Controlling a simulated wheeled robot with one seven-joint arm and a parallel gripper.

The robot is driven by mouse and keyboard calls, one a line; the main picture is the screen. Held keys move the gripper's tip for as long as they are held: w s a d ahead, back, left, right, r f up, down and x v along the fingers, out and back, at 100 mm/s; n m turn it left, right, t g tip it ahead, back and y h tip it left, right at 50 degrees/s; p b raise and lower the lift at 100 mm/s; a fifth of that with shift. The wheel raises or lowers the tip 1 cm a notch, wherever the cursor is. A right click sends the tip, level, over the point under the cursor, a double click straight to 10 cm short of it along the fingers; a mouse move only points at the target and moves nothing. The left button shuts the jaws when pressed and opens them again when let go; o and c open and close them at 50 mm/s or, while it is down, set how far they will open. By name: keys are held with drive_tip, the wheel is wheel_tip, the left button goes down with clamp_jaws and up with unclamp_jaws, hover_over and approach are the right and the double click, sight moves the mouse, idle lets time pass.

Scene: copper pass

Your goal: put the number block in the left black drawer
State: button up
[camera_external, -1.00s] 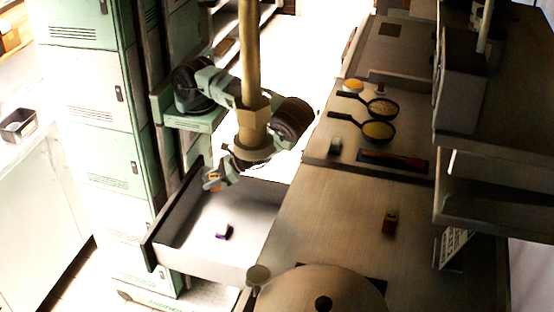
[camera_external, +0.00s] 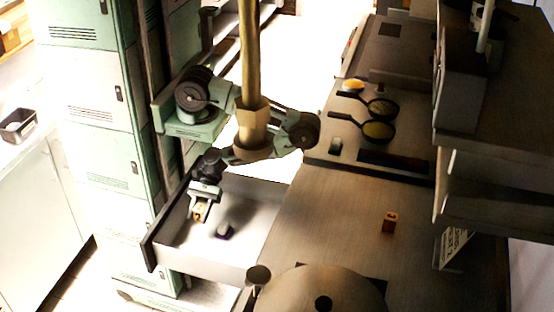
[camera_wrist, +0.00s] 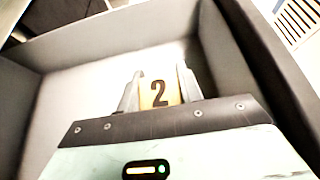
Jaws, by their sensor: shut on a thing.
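The number block (camera_wrist: 159,94), tan with a dark "2", sits between the two fingers of my gripper (camera_wrist: 158,90) in the wrist view. My gripper (camera_external: 200,208) is shut on it and hangs over the open drawer (camera_external: 262,220) in the external view, where the block (camera_external: 199,211) shows small and orange. The drawer's grey walls (camera_wrist: 225,50) surround the block in the wrist view. I cannot tell whether the block touches the drawer floor.
A red-orange block (camera_external: 389,222) stands on the counter (camera_external: 340,215). Two pans (camera_external: 378,130) and a round lid (camera_external: 320,290) are also on the counter.

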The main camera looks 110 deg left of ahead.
wheel_tip(320, 180, down, 4)
drive_tip(key=b, duration=0.2)
drive_tip(key=shift+f+b, duration=0.25)
drive_tip(key=shift+b, duration=0.05)
drive_tip(key=shift+f, duration=1.35)
drive_tip(key=o, duration=1.1)
drive_tip(key=shift+f, duration=0.1)
drive_tip(key=shift+c, duration=0.2)
drive_tip(key=shift+a, duration=0.1)
drive_tip(key=v, duration=1.2)
drive_tip(key=shift+p, duration=0.3)
